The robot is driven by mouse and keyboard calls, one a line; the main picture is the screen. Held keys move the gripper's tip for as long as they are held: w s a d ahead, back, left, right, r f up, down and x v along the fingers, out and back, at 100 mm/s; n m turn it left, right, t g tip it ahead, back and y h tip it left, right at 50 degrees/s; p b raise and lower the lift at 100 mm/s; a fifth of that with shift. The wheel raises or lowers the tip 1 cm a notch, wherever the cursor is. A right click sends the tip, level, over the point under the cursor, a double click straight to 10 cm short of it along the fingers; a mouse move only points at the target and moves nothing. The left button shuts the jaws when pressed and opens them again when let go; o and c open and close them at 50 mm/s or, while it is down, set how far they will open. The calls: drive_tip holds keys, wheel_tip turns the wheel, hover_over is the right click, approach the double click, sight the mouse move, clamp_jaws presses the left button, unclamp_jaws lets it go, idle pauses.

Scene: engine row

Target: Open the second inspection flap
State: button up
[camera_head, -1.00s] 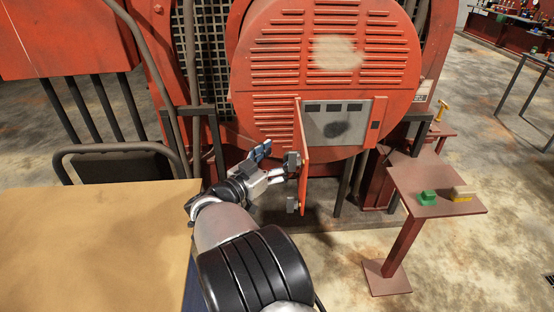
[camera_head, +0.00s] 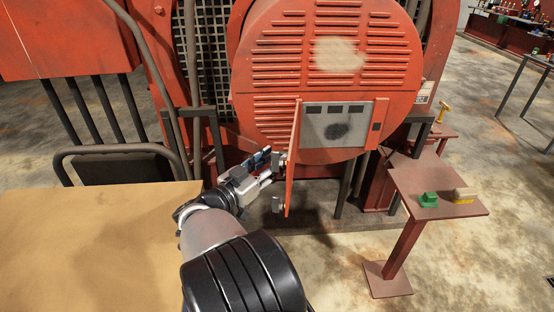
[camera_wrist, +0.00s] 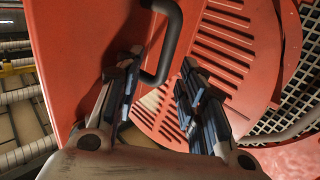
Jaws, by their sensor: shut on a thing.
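The red inspection flap (camera_head: 293,165) stands swung out from the round red engine cover, seen nearly edge-on in the head view. Its left-side edge meets the opening, where a grey panel (camera_head: 337,122) with dark windows and a dark smudge shows. My gripper (camera_head: 270,165) is at the flap's left face. In the wrist view my gripper (camera_wrist: 160,88) has its fingers around the lower part of the flap's black bar handle (camera_wrist: 170,45), shut on it. The flap's red face (camera_wrist: 85,45) fills the upper left there. The exact finger contact is hard to see.
A tan tabletop (camera_head: 95,245) lies at the lower left, near my arm. A small red stand (camera_head: 415,181) at the right holds a green block (camera_head: 428,199) and a yellow-and-cream block (camera_head: 464,195). Floor is clear between flap and stand.

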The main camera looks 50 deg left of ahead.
drive_tip(key=s+d, duration=0.2)
drive_tip(key=s, duration=0.7)
drive_tip(key=shift+s, duration=0.35)
drive_tip(key=shift+f, duration=0.15)
